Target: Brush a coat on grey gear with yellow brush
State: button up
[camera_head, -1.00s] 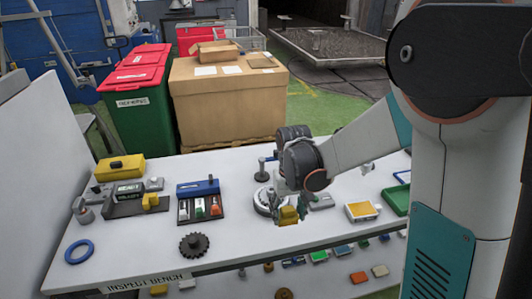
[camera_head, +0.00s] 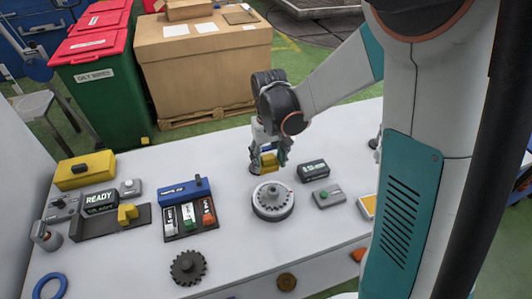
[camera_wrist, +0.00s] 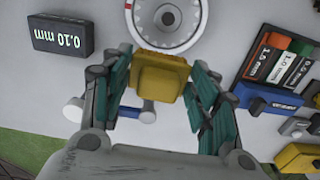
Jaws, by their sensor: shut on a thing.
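My gripper (camera_head: 268,160) is shut on a yellow block-shaped thing, which looks like the yellow brush (camera_head: 269,163). In the wrist view the yellow brush (camera_wrist: 160,76) sits between the two teal-padded fingers of my gripper (camera_wrist: 160,85); its bristles cannot be made out. The turntable (camera_wrist: 166,45) shows partly at the top of the wrist view.
A dark toothed gear (camera_head: 188,267) lies on the white bench (camera_head: 235,245) at the front. A rack of coloured pieces (camera_head: 188,215) stands left of the turntable. A black display (camera_head: 313,170) and a grey button box (camera_head: 328,197) stand right. A READY display (camera_head: 100,200) is far left.

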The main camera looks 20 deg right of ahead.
aim_at(269, 166)
jog(key=shift+s, duration=0.1)
jog(key=shift+f+b, duration=2.45)
jog(key=shift+f, duration=0.5)
jog(key=shift+f+b, duration=0.5)
jog(key=shift+f, duration=0.05)
jog(key=shift+s+b, duration=0.35)
jog(key=shift+s, duration=0.1)
dwell(2.3)
jog(key=shift+w, duration=0.5)
jog(key=shift+s, duration=0.5)
dwell(0.7)
